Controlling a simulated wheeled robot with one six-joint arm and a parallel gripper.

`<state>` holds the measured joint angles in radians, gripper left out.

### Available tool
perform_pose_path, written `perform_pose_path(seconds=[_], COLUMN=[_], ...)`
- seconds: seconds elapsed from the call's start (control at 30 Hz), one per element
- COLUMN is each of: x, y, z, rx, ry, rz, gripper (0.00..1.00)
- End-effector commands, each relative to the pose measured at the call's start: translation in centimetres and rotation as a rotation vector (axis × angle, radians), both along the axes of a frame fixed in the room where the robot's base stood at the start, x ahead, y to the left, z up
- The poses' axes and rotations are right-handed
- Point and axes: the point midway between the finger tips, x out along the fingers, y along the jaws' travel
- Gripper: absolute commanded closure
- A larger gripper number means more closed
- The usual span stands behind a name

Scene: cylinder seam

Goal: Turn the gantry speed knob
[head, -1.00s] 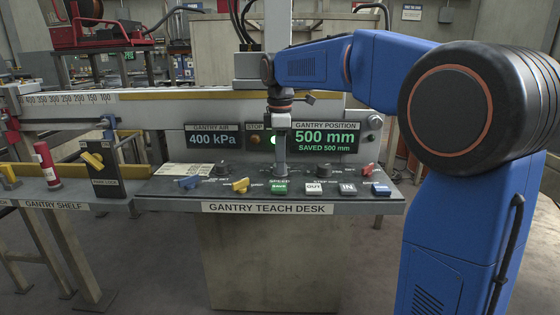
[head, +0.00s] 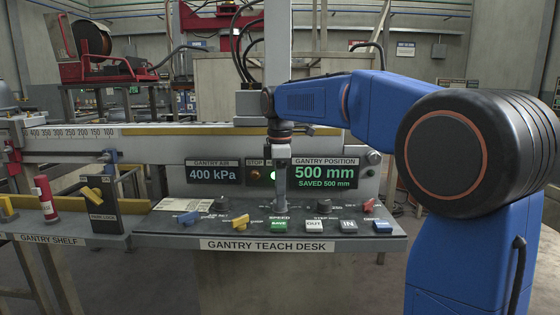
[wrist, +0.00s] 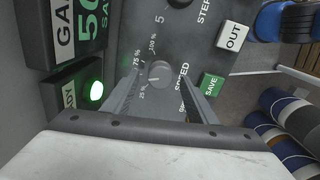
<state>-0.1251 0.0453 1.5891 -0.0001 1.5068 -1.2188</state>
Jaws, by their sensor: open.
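The gantry speed knob (wrist: 160,74) is a small round grey knob with a pale pointer mark. In the wrist view it lies on the dark panel beside the word SPEED, with percent marks around it. My gripper (wrist: 158,78) is open, with one finger on each side of the knob. Whether the fingers touch it I cannot tell. In the head view my gripper (head: 281,208) points down at the gantry teach desk (head: 340,246), above the SPEED label, and hides the knob.
The green SAVE button (head: 279,226), white OUT button (head: 314,225) and IN button (head: 348,226) sit close in front. The step knob (head: 324,205) is to the right, a yellow lever (head: 240,221) to the left. Behind stands the position display (head: 324,173), reading 500 mm.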

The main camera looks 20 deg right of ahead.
Motion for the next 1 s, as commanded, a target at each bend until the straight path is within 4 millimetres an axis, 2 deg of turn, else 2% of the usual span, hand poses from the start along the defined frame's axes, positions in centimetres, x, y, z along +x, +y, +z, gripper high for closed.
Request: perform_pose_path(seconds=[0.63, 0.8, 1.0], x=[0.1, 0.1, 0.0], y=[0.0, 0.0, 0.0], z=[12.6, 14.7, 15.8], rx=[0.0, 0.001, 0.0], ry=[-0.003, -0.002, -0.001], rz=[0.0, 0.0, 0.0], gripper=[0.48, 0.48, 0.48])
